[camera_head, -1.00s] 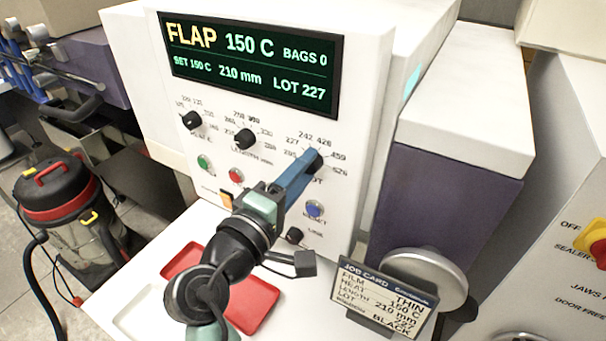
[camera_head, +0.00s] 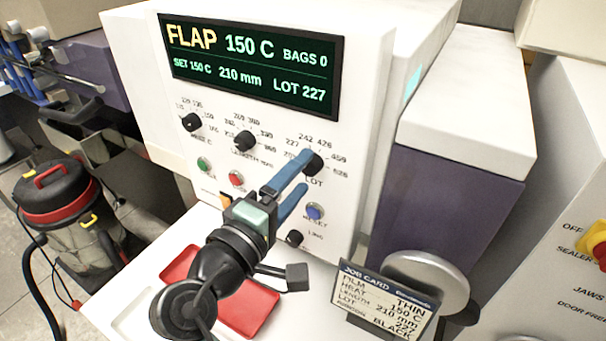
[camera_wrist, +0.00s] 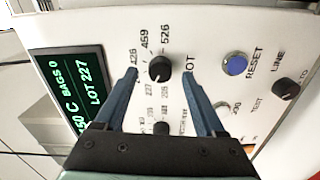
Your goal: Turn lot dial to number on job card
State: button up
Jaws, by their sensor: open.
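The black lot dial (camera_head: 313,163) sits at the right of the white panel, ringed by printed numbers. It also shows in the wrist view (camera_wrist: 160,68), ahead of and between my fingertips. The display (camera_head: 250,65) reads LOT 227. The job card (camera_head: 384,301) at the lower right lists THIN, 150 C, 210 mm, 227 and BLACK. My gripper (camera_head: 303,172) has blue fingers spread apart just in front of the panel, near the lot dial. In the wrist view my gripper (camera_wrist: 160,75) is open and empty, its tips either side of the dial and apart from it.
The heat knob (camera_head: 191,121) and length knob (camera_head: 245,141) are to the left. A blue reset button (camera_head: 315,211) and the line knob (camera_head: 295,237) sit below the dial. A red tray (camera_head: 250,308) lies under my arm. A round metal part (camera_head: 432,280) stands behind the card.

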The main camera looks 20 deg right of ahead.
jog(key=b+v, duration=0.2)
jog(key=v, duration=0.9)
jog(key=shift+b, duration=0.3)
jog(key=shift+s, duration=0.1)
